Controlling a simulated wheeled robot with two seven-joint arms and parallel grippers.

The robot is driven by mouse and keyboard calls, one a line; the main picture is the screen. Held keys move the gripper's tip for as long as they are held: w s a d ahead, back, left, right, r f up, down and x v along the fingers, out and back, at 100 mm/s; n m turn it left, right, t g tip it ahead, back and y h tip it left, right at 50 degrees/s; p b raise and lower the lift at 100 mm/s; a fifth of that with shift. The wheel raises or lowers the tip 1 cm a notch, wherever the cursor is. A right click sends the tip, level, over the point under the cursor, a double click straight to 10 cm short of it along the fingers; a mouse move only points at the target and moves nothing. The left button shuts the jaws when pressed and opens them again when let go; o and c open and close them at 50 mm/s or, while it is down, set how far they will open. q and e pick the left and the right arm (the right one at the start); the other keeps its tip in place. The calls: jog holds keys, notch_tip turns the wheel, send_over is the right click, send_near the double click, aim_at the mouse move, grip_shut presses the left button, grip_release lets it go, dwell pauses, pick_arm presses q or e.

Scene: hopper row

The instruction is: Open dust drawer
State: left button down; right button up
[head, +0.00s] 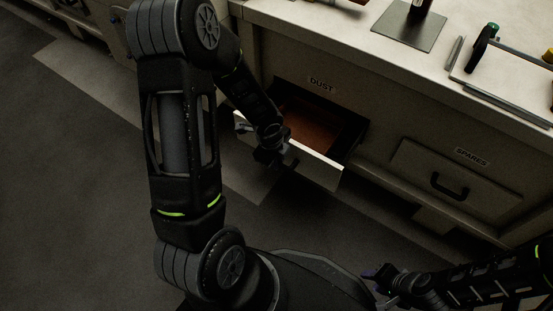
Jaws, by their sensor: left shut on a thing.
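The dust drawer (318,170) stands pulled out from the cabinet under the "DUST" label (321,85). Its pale front panel and brown inside show. My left gripper (276,157) is at the top of the drawer's front and is shut on the drawer handle, which is mostly hidden behind the gripper. My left arm covers the left part of the drawer. My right gripper (378,278) is low in the view, apart from the cabinet. Its fingers are dark and small, so I cannot tell whether they are open.
A shut drawer (420,180) labelled "SPARES" with a dark handle is to the right. The worktop (330,28) above holds a dark square plate (409,26), a green-topped tool (483,47) and a tray (505,98). The floor (80,200) to the left is clear.

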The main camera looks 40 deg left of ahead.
pick_arm(q)
jog(key=c, duration=1.4)
grip_release()
jog(key=r+p, duration=0.1)
jog(key=r, duration=0.1)
jog(key=s+r+p, duration=0.1)
jog(key=r+p, duration=0.1)
jog(key=r, duration=0.1)
jog(key=r+p, duration=0.1)
jog(key=r, duration=0.1)
jog(key=shift+s+r, duration=0.25)
jog(key=shift+r, duration=0.1)
